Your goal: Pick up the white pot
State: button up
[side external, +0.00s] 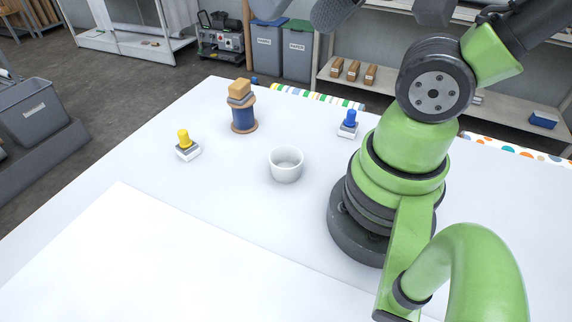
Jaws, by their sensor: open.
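The white pot (286,165) is a small, round, open-topped cup standing upright on the white table (230,215), left of my arm's base. It looks empty, and nothing touches it. My gripper's fingers cannot be made out.
A spool with blue winding (243,116) and a tan block on top stands behind the pot to the left. A yellow-knobbed piece (186,147) is at the left, a blue-knobbed piece (348,124) at the back right. Table around the pot is clear.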

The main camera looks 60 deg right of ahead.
jog(key=w+d+f+n+g+h, duration=0.25)
jog(key=w+f, duration=0.25)
jog(key=f, duration=0.3)
jog(key=n+g, duration=0.4)
jog(key=g, duration=0.1)
send_over(286, 164)
jog(key=a, duration=0.2)
notch_tip(286, 164, down, 14)
jog(key=shift+y, duration=0.25)
jog(key=shift+s+d+f, duration=0.1)
jog(key=shift+s+f, duration=0.05)
jog(key=shift+f, duration=1.35)
jog(key=shift+s+a+f, duration=0.1)
jog(key=shift+s+f, duration=0.05)
jog(key=shift+f, duration=1.35)
jog(key=shift+s+d+f, duration=0.1)
jog(key=shift+s+f, duration=0.05)
jog(key=shift+f, duration=1.35)
jog(key=shift+c, duration=0.5)
jog(key=c, duration=0.9)
